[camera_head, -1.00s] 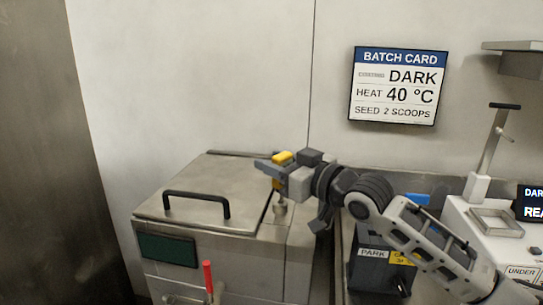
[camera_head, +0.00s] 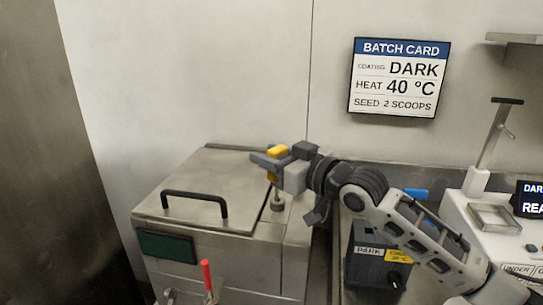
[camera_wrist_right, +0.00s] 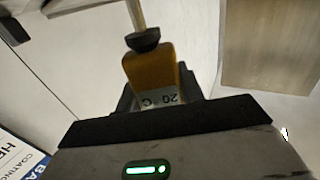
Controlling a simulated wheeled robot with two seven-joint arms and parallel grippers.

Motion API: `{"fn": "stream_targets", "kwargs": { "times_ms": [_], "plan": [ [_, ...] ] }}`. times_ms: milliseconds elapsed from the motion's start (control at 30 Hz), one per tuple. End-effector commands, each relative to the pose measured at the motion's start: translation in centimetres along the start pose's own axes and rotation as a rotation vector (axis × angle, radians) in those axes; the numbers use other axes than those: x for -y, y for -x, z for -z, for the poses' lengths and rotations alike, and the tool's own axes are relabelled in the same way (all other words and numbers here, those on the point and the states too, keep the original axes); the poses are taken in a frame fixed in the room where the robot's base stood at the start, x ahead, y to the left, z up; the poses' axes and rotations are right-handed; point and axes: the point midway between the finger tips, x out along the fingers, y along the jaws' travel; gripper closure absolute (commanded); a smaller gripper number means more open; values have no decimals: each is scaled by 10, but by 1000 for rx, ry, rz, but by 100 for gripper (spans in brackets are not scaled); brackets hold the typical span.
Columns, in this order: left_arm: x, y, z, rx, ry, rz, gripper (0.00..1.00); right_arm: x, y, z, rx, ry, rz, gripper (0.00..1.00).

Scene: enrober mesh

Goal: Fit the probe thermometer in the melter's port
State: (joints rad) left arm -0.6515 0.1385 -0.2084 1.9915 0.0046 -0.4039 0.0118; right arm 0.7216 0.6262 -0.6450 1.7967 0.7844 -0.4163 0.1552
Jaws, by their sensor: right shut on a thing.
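The melter (camera_head: 215,255) is a steel box with a lid and black handle at the centre left of the head view. Its port appears as a small round metal fitting (camera_head: 278,205) right of the lid. My right gripper (camera_head: 268,164) is above this fitting, shut on the yellow probe thermometer (camera_head: 278,151). In the right wrist view the thermometer (camera_wrist_right: 150,68) has an orange body, a "20 °C" display, a black collar and a thin stem. The stem runs down toward the fitting; I cannot tell whether its tip is inside. My left gripper is not in view.
A dark block marked PARK (camera_head: 374,262) stands right of the melter, beneath my right arm. A white machine with a small pan (camera_head: 496,217) is further right. A red-handled lever (camera_head: 207,275) is on the melter's front. A batch card (camera_head: 399,77) hangs on the wall.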

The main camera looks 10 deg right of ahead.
Motion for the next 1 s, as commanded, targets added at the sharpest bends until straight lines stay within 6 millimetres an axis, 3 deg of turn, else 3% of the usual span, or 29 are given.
{"fn": "stream_targets", "kwargs": {
  "times_ms": [100, 600, 1000],
  "plan": [
    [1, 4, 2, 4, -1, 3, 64, 1, 0, 12, -8, 0, 2, 86],
    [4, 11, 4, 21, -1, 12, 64, 0, 1, 33, -9, 2, 0, 86],
    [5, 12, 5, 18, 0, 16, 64, -1, 1, 39, -7, 3, -1, 86]
  ]
}}
